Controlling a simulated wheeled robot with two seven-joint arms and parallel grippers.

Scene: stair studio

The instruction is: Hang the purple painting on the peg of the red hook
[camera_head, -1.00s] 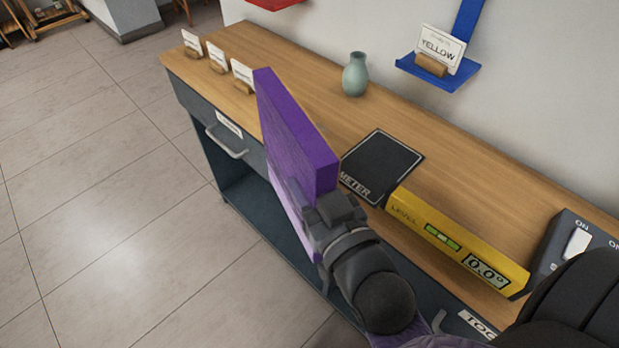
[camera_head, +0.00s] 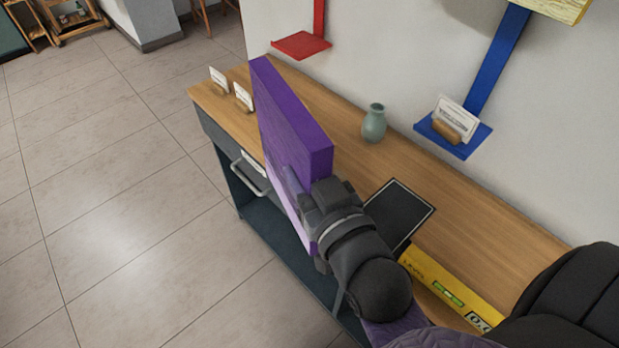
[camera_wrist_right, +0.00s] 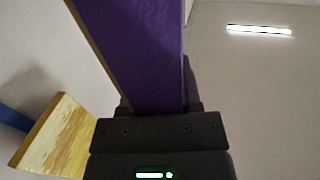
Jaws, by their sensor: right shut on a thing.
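The purple painting (camera_head: 292,120) is a thick square panel held upright, edge toward me, above the front of the wooden console in the head view. My right gripper (camera_head: 308,196) is shut on its near edge. In the right wrist view the painting (camera_wrist_right: 145,50) rises from between my fingers (camera_wrist_right: 155,108). The red hook (camera_head: 302,45) shows at the top of the head view as a red ledge and a strip running up the wall. Its peg is out of frame. My left gripper is not in view.
The console top (camera_head: 330,100) carries a green vase (camera_head: 374,123), small cards (camera_head: 243,97), a black panel (camera_head: 400,212) and a yellow level (camera_head: 450,290). A blue hook (camera_head: 495,65) with a card on its ledge and a yellow painting (camera_head: 555,8) are on the wall at right.

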